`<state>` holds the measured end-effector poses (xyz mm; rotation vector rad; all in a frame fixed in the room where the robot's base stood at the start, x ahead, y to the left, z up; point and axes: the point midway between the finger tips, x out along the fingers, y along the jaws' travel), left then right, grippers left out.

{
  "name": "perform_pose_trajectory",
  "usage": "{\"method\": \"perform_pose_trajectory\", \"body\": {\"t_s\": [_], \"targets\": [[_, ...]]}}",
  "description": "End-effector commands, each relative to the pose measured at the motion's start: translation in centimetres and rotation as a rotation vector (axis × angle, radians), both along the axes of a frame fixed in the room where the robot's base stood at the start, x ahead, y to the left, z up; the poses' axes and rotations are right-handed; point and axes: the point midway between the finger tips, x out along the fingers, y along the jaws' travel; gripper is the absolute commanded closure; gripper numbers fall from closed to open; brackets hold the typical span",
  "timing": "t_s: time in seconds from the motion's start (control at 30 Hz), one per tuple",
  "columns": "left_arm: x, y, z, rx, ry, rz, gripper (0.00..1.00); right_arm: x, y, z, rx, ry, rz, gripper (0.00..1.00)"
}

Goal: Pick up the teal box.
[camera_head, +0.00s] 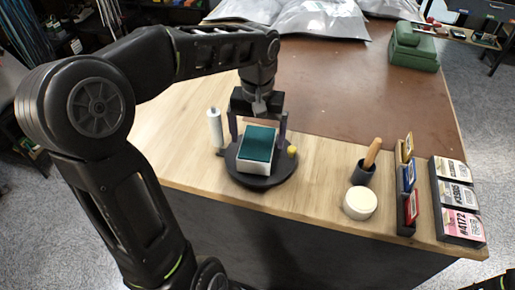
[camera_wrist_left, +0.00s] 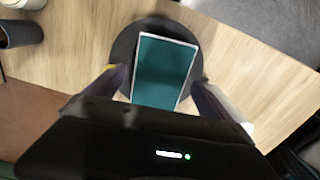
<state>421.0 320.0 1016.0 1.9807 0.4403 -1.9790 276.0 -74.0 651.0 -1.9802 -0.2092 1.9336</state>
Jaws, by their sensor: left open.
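The teal box (camera_head: 258,143) has a teal top and white sides. It sits on a round dark turntable (camera_head: 262,180) near the front edge of the table. My left gripper (camera_head: 257,130) is open and comes down over the box from behind, with one finger on each side. In the left wrist view, the teal box (camera_wrist_left: 163,72) lies between the two fingers of the left gripper (camera_wrist_left: 160,85); contact cannot be told. My right gripper is not clearly seen; only a dark part shows in the bottom right corner of the head view.
A white bottle (camera_head: 215,129) stands left of the turntable, and a small yellow object (camera_head: 292,151) is at its right. Further right are a white round jar (camera_head: 360,203), a dark cup (camera_head: 363,172) with a wooden handle, and card racks (camera_head: 457,200). Grey bags (camera_head: 320,18) lie at the back.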

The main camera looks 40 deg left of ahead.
Motion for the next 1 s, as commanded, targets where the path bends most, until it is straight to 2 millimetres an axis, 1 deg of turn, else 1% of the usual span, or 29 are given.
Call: {"method": "perform_pose_trajectory", "body": {"t_s": [0.1,0.2,0.3,0.9,1.0], "targets": [[0.0,0.1,-1.6,-0.003,0.005,0.001,0.06,-0.1,0.0,0.7,-0.002,0.002,-0.001,0.67],[0.0,0.1,-3.1,-0.001,0.005,-0.001,0.06,-0.1,0.0,0.8,-0.003,0.003,-0.001,0.67],[0.0,0.1,-3.9,-0.001,0.002,-0.001,0.06,-0.1,-0.1,0.8,-0.003,0.003,-0.001,0.67],[0.1,0.1,-4.1,0.0,0.0,-0.001,0.06,-0.1,0.0,0.8,-0.003,0.003,-0.001,0.67],[0.1,0.1,-4.1,0.0,0.0,-0.001,0.14,-0.1,-0.1,0.8,-0.002,0.004,-0.001,0.67]]}}
